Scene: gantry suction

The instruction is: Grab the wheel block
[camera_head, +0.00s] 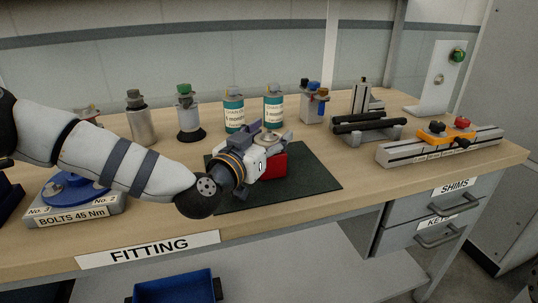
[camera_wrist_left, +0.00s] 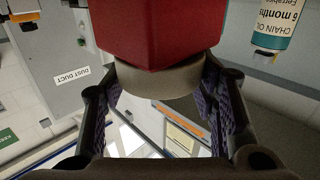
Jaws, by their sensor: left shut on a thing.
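The wheel block shows as a red block (camera_head: 273,165) over the dark green mat (camera_head: 316,178) in the head view. In the left wrist view the red body (camera_wrist_left: 160,28) fills the top middle, with a grey-beige round part (camera_wrist_left: 160,80) at its end, between the fingers. My left gripper (camera_head: 271,142) reaches in from the left and is shut on the wheel block; the fingers also show in the wrist view (camera_wrist_left: 163,92). The gripper hides part of the block. I cannot tell whether the block touches the mat. My right gripper is not in view.
Behind stand two chain oil cans (camera_head: 234,112) and a green-topped bottle (camera_head: 186,112). A black-roller fixture (camera_head: 367,130) and a rail with orange clamp (camera_head: 448,132) are at right. A blue disc (camera_head: 78,188) sits on a base at left. The mat's right side is clear.

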